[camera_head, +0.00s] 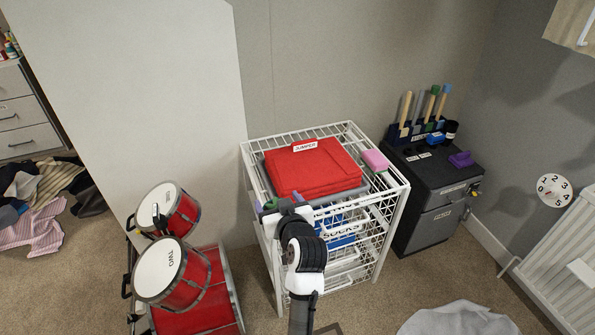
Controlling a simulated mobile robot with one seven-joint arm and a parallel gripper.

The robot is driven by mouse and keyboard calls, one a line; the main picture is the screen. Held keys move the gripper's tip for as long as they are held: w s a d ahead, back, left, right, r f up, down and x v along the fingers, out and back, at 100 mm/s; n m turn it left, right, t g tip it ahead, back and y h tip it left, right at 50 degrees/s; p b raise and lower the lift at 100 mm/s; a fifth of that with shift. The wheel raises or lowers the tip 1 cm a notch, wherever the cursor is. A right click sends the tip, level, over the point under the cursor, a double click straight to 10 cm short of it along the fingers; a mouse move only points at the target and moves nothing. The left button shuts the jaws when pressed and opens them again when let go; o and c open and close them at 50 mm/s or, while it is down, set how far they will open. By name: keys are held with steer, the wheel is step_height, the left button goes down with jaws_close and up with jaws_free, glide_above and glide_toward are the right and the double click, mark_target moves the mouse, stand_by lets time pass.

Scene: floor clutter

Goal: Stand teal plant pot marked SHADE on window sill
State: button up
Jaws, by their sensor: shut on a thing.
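My arm reaches up from the bottom middle, over the front of a white wire basket rack. My gripper (286,206) is at its far end, by the rack's left front corner, seen from behind and mostly hidden by my own wrist. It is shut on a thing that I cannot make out. Small green (271,204) and purple (259,209) patches show just left of it; I cannot tell what they belong to. I see no teal pot marked SHADE and no window sill in this view.
The white wire rack (402,190) bears a red folded item labelled JUMPER (312,170) and a pink block (375,160). Red drums (195,290) stand left, a black cabinet (430,220) right. A white radiator (560,270) is far right. A pale cloth (458,320) lies on the carpet.

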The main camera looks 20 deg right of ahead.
steer(key=a+f, duration=0.4)
steer(key=f, duration=0.5)
steer(key=w+a+f, duration=0.1)
steer(key=a+f, duration=0.3)
steer(key=f, duration=0.5)
steer(key=w+a+f, duration=0.1)
steer(key=a+f, duration=0.4)
steer(key=f, duration=0.4)
steer(key=shift+w+f, duration=0.25)
steer(key=shift+f, duration=0.1)
